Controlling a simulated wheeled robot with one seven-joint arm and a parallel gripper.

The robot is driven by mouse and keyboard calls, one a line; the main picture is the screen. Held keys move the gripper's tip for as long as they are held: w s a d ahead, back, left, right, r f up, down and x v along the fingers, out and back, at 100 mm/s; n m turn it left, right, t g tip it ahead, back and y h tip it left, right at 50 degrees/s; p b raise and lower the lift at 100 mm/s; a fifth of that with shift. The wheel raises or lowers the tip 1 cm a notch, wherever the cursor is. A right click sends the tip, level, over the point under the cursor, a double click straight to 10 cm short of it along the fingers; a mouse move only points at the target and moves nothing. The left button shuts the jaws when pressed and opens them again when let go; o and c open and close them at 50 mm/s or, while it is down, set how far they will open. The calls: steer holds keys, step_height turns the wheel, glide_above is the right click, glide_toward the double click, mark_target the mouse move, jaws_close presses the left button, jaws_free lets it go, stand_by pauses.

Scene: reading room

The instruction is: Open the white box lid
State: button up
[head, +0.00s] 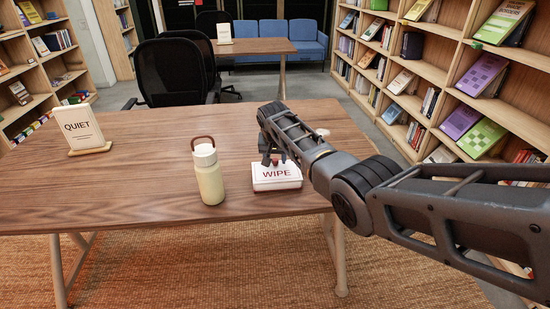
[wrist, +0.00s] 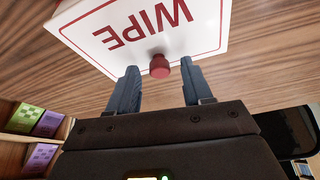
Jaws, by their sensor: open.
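The white box (head: 276,179) marked "WIPE" stands on the wooden table near its front edge, and its lid looks shut. The lid (wrist: 190,42) with its red border and lettering also fills the top of the wrist view. A red knob (wrist: 160,67) stands up from the lid near one edge. My gripper (wrist: 158,80) is open, with one finger on each side of the knob and gaps between knob and fingers. In the head view my gripper (head: 273,158) is over the back part of the box and partly hides the lid and knob.
A cream bottle (head: 209,175) with a brown loop handle stands left of the box on the table (head: 130,190). A "QUIET" sign (head: 79,127) stands at the far left. A small pale round thing (head: 322,132) shows behind my arm. The table's middle is clear.

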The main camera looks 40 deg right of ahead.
jaws_close()
stand_by(0.4)
